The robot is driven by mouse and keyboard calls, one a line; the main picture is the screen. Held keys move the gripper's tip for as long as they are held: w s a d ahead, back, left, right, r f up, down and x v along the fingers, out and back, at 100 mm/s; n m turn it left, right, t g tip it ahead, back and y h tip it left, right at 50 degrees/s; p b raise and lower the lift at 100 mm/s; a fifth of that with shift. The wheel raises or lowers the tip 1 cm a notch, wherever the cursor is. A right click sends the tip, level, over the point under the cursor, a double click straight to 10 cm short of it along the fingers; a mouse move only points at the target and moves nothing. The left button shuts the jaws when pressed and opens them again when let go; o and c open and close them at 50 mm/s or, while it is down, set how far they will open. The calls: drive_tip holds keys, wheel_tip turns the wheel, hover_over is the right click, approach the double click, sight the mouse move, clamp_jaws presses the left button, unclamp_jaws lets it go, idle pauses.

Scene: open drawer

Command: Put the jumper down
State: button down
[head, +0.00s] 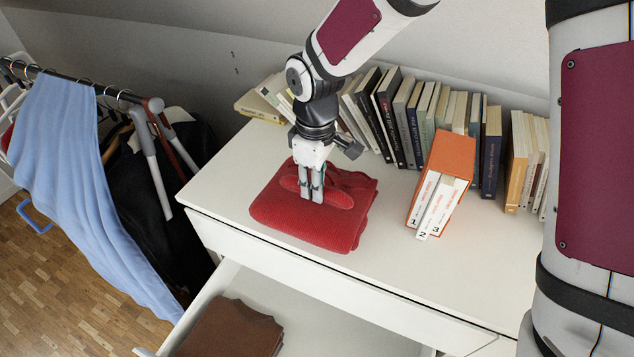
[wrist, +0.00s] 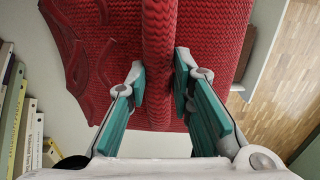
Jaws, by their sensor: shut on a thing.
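The red jumper (head: 328,226) is folded and sits on the white dresser top near its front edge. My gripper (head: 311,196) points down onto the middle of the jumper and is shut on a raised fold of it. In the wrist view, the jumper (wrist: 205,50) fills the upper middle, and a ridge of knit stands between the teal-padded fingers of my gripper (wrist: 160,85). The jumper appears to rest on the dresser top; whether its underside touches fully is hidden.
An orange boxed set (head: 445,165) stands right of the jumper. Below, an open drawer (head: 330,325) holds a brown folded garment (head: 232,330). A clothes rack with a blue cloth (head: 70,150) is at left.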

drive_tip(key=shift+w+f, duration=0.1)
drive_tip(key=shift+w, duration=1.25)
drive_tip(key=shift+s+f, duration=0.1)
drive_tip(key=shift+f, duration=1.6)
drive_tip(key=shift+f, duration=0.1)
drive_tip(key=c, duration=1.4)
unclamp_jaws()
wheel_tip(320, 180, up, 12)
drive_tip(key=shift+r+p, duration=0.1)
drive_tip(key=shift+p, duration=0.2)
